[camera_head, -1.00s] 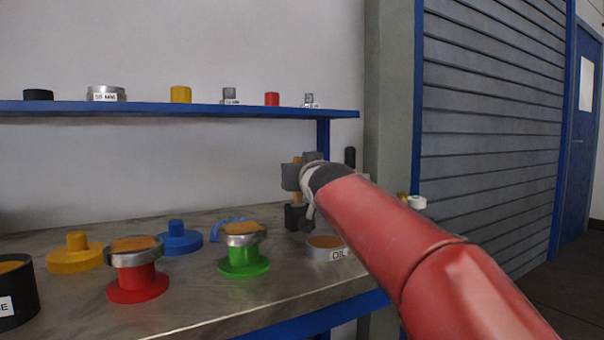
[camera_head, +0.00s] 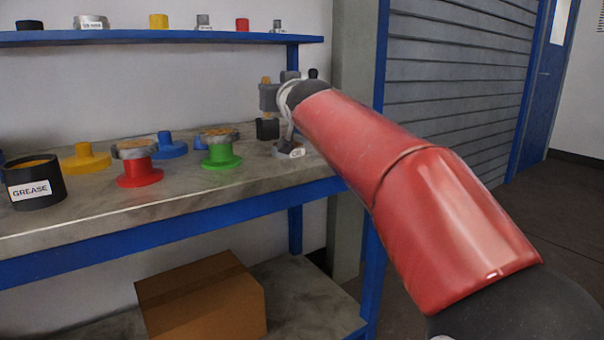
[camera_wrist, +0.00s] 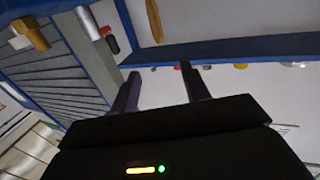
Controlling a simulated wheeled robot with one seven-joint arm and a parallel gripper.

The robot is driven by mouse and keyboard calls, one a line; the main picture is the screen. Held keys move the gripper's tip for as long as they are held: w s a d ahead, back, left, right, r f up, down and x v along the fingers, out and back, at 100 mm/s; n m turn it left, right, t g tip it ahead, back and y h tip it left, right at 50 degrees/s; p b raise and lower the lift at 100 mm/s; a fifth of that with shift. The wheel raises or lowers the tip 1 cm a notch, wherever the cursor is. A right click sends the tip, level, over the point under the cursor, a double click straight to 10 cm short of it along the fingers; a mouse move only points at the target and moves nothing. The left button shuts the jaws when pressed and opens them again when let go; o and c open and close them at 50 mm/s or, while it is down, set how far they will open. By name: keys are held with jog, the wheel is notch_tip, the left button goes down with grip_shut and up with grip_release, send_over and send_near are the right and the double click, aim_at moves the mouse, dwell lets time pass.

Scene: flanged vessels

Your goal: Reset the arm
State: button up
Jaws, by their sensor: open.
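My red arm reaches from the lower right over the workbench in the head view. My gripper (camera_head: 267,129) is at its far end, above the back right of the bench, and the arm partly hides it. In the wrist view my gripper (camera_wrist: 160,84) shows two dark fingers, spread apart with nothing between them. A labelled grey tin (camera_head: 289,151) stands on the bench just below and right of the gripper in the head view. A green flanged vessel (camera_head: 221,156) and a red flanged vessel (camera_head: 139,174) stand to its left, both with metal-rimmed tops.
A black GREASE tub (camera_head: 36,190), a yellow flanged piece (camera_head: 86,161) and a blue one (camera_head: 167,148) stand on the bench (camera_head: 220,192). A blue shelf (camera_head: 150,37) with small items runs above. A cardboard box (camera_head: 200,300) sits below. Open floor lies right.

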jog(key=s+d+f+m+g+h+p, duration=0.15)
jog(key=s+d+f+g, duration=0.25)
jog(key=s+d+f, duration=0.65)
jog(key=s+d+f+m+g+h, duration=0.1)
jog(key=s+d+f+g+h, duration=0.25)
jog(key=s+d+f, duration=0.7)
jog(key=s+f+g, duration=0.2)
jog(key=s+f, duration=0.4)
jog(key=s, duration=0.2)
jog(key=s+a+f+g, duration=0.1)
jog(key=s+f+g, duration=0.1)
jog(key=s+f, duration=0.4)
jog(key=s+p, duration=0.1)
jog(key=s, duration=0.2)
jog(key=shift+s+a+f+m, duration=0.15)
jog(key=shift+s+f+m, duration=0.15)
jog(key=shift+f+m, duration=0.1)
